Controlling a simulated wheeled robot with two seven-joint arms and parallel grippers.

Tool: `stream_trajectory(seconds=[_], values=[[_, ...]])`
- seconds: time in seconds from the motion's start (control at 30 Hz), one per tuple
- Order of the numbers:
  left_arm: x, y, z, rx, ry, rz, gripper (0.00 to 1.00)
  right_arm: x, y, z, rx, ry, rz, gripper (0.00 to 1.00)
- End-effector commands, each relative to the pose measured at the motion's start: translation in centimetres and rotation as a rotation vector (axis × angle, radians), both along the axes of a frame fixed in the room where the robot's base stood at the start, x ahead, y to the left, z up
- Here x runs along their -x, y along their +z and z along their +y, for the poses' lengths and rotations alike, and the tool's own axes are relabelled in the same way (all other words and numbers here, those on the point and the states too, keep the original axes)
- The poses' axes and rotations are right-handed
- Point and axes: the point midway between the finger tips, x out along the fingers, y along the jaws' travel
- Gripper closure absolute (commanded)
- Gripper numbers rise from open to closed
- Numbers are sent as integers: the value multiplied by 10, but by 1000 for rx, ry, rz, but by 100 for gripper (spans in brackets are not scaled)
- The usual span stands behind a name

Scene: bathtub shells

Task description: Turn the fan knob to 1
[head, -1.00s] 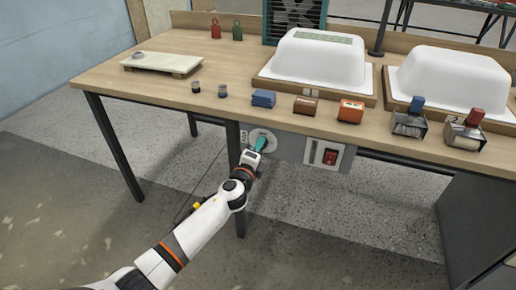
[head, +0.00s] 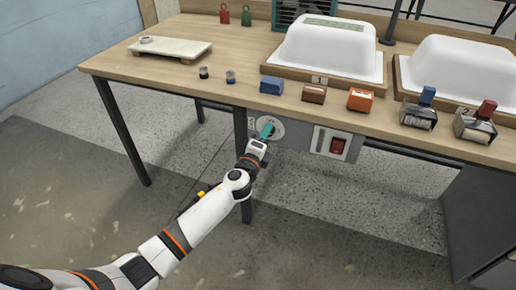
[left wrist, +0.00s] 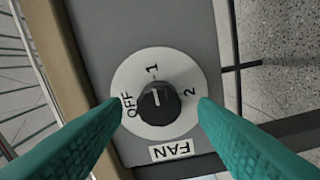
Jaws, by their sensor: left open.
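The fan knob (left wrist: 160,103) is a black round knob on a white dial marked OFF, 1 and 2, with a FAN label (left wrist: 172,151) below it in the left wrist view. The white line on the knob runs roughly upward in that picture, towards the 1. My left gripper (left wrist: 160,104) is open, with one teal fingertip on each side of the knob and visible gaps to it. In the head view the left gripper (head: 266,132) is at the dial (head: 276,125) under the table's front edge and partly hides it. My right gripper is not in view.
The grey panel (head: 312,136) also carries a red switch (head: 337,146). The wooden table (head: 150,67) bears white tub shells (head: 332,50), stamps, tape dispensers and small jars. A dark table leg (head: 243,180) stands close beside my left arm.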

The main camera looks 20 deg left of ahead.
Motion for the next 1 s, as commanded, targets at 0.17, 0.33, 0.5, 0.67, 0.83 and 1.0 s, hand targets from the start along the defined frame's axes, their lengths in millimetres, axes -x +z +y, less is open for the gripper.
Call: stream_trajectory(seconds=[0.17,0.33,0.5,0.67,0.83,1.0], values=[[37,0,1,0,-2,4,46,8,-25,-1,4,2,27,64],[73,-1,2,0,-1,3,46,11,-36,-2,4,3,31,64],[98,-1,3,0,-1,3,46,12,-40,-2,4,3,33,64],[108,0,4,-1,-1,1,46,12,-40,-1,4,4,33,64],[109,0,4,-1,0,1,46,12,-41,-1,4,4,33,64],[109,0,4,-1,-1,1,46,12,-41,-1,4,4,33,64]])
